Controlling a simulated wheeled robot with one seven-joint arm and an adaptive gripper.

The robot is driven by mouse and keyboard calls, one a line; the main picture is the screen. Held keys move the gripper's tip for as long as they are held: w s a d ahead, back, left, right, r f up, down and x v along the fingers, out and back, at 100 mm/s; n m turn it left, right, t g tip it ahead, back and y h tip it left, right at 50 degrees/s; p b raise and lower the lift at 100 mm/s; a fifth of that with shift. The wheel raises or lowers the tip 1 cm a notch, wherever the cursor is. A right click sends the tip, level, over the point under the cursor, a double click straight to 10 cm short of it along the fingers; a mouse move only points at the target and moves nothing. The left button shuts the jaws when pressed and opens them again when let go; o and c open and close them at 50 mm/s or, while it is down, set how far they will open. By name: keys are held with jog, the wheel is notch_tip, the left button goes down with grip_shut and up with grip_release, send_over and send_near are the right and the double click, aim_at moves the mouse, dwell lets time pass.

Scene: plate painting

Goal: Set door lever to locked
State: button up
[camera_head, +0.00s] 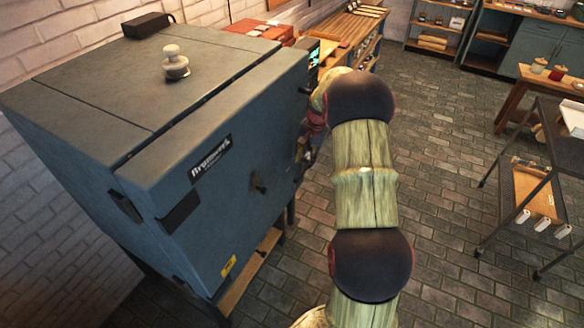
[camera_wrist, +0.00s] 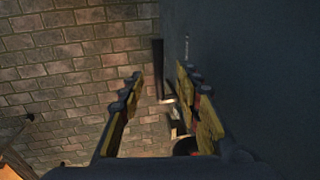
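The blue-grey kiln (camera_head: 215,215) stands at the left in the head view, its door upright and apparently shut. In the wrist view its flat side (camera_wrist: 265,70) fills the right. A dark upright bar (camera_wrist: 158,68), possibly the door lever, shows along the kiln's edge. My gripper (camera_wrist: 160,80) is open, with its two fingers apart on either side of the bar's line of sight. I cannot tell how far beyond the fingertips the bar is, and I see no contact. In the head view my arm hides most of the gripper beside the door's right edge.
A small dark knob (camera_head: 258,184) sits on the kiln's front, and a pale knob (camera_head: 175,63) on its top. A red box (camera_head: 262,31) and wooden bench (camera_head: 345,26) stand behind. A dark cart (camera_head: 545,180) stands at right. Brick floor (camera_head: 440,130) between is clear.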

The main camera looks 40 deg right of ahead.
aim_at(300, 174)
jog(key=f, duration=0.2)
jog(key=f+b, duration=0.1)
jog(key=f, duration=0.2)
jog(key=w+f, duration=0.1)
jog(key=f, duration=0.1)
jog(key=shift+a+f+b, duration=0.3)
jog(key=shift+f+b, duration=0.05)
jog(key=shift+f, duration=0.05)
jog(key=c, duration=0.3)
grip_shut()
dwell(0.4)
